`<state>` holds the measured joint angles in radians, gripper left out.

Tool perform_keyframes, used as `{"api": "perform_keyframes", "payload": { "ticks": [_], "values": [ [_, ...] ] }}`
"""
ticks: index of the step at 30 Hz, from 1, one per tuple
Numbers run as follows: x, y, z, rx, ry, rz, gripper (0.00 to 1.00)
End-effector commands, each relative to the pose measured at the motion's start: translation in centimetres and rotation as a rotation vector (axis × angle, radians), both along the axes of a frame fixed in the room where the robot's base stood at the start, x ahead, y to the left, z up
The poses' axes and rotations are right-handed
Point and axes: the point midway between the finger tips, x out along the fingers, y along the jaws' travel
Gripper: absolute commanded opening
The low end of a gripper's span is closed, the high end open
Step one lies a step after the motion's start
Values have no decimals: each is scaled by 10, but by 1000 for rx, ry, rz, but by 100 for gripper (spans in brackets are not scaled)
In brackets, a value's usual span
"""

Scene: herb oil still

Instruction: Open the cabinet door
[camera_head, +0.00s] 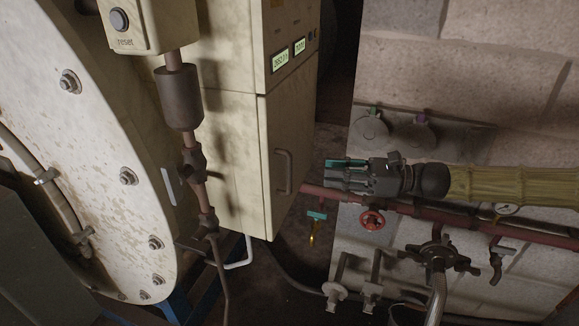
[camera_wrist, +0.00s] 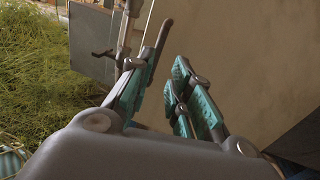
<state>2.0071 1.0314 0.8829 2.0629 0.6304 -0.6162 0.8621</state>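A red pipe (camera_head: 460,220) with a red valve wheel (camera_head: 372,220) runs just below my gripper. A round cream vessel (camera_head: 90,130) and a vertical rod stand left of the cabinet. A block wall (camera_head: 470,70) is on the right. Green herbs (camera_wrist: 45,85) lie left in the wrist view.

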Motion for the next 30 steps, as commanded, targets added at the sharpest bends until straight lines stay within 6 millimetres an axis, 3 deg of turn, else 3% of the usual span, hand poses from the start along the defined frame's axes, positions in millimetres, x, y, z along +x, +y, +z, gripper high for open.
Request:
{"api": "perform_keyframes", "payload": {
  "ticks": [8, 30],
  "values": [
    [-3, 10, -7, 8, 38, 4, 21],
    [8, 99, -7, 6, 36, 2, 21]
  ]
}}
